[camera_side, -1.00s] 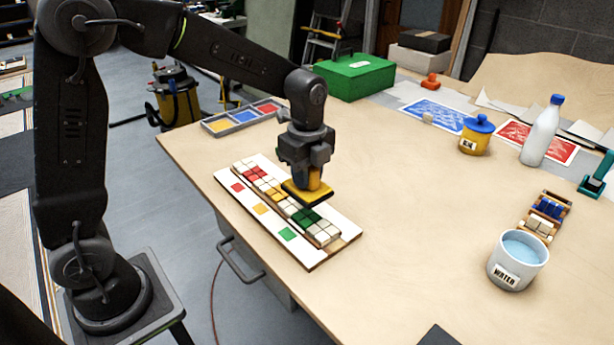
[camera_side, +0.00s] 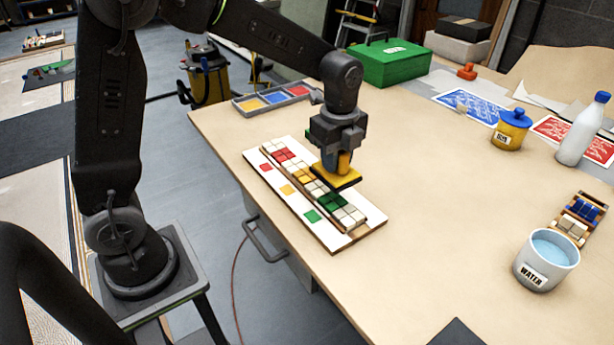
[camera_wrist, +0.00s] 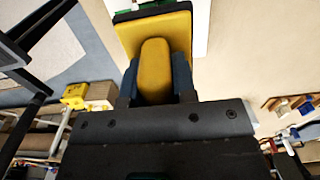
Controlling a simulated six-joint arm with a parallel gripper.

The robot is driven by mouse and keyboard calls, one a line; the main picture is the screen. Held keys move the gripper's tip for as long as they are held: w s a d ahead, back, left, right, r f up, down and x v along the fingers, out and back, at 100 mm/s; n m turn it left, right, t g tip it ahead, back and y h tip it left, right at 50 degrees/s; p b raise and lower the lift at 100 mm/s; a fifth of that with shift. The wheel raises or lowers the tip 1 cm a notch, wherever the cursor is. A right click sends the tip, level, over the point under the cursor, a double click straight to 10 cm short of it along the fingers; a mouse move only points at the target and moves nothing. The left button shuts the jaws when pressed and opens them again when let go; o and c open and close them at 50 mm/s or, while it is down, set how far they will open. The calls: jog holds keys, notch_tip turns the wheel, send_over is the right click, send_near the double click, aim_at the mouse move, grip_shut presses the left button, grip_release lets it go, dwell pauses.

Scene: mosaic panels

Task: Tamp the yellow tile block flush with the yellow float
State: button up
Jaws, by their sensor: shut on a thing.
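My gripper (camera_side: 341,162) is shut on the yellow float's upright handle. The float (camera_side: 337,177) has a yellow back and a dark underside. It is held roughly level over the tile row, but I cannot tell whether it touches. In the wrist view the handle (camera_wrist: 155,72) stands between the fingers. The yellow tile block (camera_side: 302,174) lies in the raised row, just left of the float, which may hide part of it. Its height against its neighbours is unclear. The green block (camera_side: 331,201) lies in front of the float.
The white panel (camera_side: 335,239) carries red, yellow and green marker squares. A three-colour tray (camera_side: 272,101) and green box (camera_side: 390,63) stand behind. A water cup (camera_side: 546,262), tile rack (camera_side: 578,218), yellow jar (camera_side: 511,129) and white bottle (camera_side: 583,132) stand right. Open tabletop lies between.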

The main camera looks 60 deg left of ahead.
jog(key=a, duration=1)
send_over(306, 174)
jog(key=shift+f, duration=2.75)
jog(key=shift+f, duration=0.95)
jog(key=shift+r, duration=0.1)
notch_tip(306, 174, up, 7)
dwell(1.0)
jog(key=shift+w+d+r, duration=0.1)
dwell(0.5)
